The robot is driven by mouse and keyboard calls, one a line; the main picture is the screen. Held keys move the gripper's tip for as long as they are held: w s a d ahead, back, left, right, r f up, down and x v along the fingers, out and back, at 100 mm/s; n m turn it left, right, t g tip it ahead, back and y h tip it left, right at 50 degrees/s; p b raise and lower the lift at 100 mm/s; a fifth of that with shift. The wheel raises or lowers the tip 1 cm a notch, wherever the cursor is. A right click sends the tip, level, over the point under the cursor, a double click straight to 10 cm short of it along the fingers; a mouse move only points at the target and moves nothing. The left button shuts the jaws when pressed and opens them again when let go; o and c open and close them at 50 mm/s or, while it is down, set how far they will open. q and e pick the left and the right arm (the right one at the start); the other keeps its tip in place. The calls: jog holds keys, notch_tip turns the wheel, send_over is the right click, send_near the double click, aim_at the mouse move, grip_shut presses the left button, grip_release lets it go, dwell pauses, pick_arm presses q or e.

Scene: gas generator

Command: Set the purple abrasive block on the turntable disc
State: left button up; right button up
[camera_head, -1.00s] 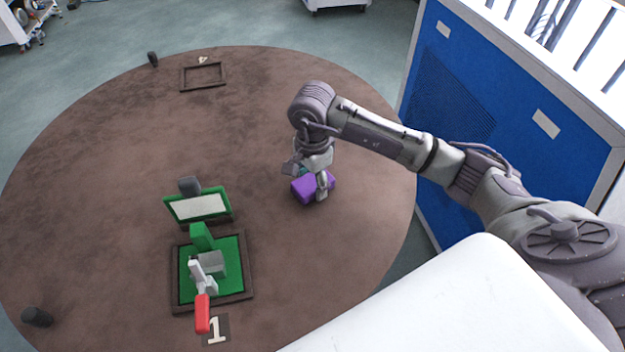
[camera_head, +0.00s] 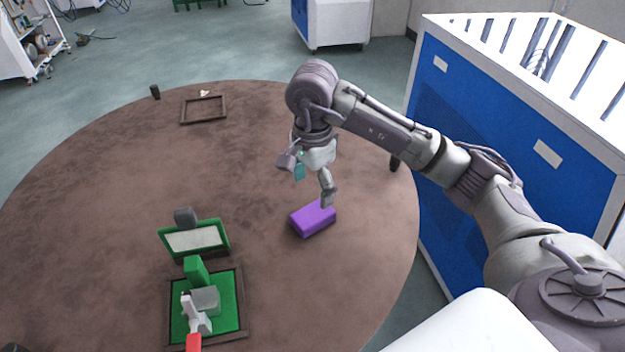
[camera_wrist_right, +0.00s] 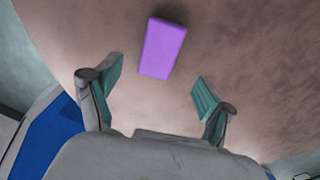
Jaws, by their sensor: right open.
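The purple abrasive block (camera_head: 312,219) lies flat on the brown turntable disc (camera_head: 110,180), toward its right side. In the right wrist view the block (camera_wrist_right: 163,48) lies beyond the two spread fingertips (camera_wrist_right: 158,88), on the disc surface. My left gripper is not in view.
A green fixture with a red-handled clamp (camera_head: 203,300) and a green-framed panel (camera_head: 194,238) stand on the disc at front left. An empty dark frame (camera_head: 203,123) lies at the back. A blue cabinet (camera_head: 470,150) stands at the right. The disc's middle is clear.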

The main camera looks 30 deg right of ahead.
jog(key=shift+r, duration=1.7)
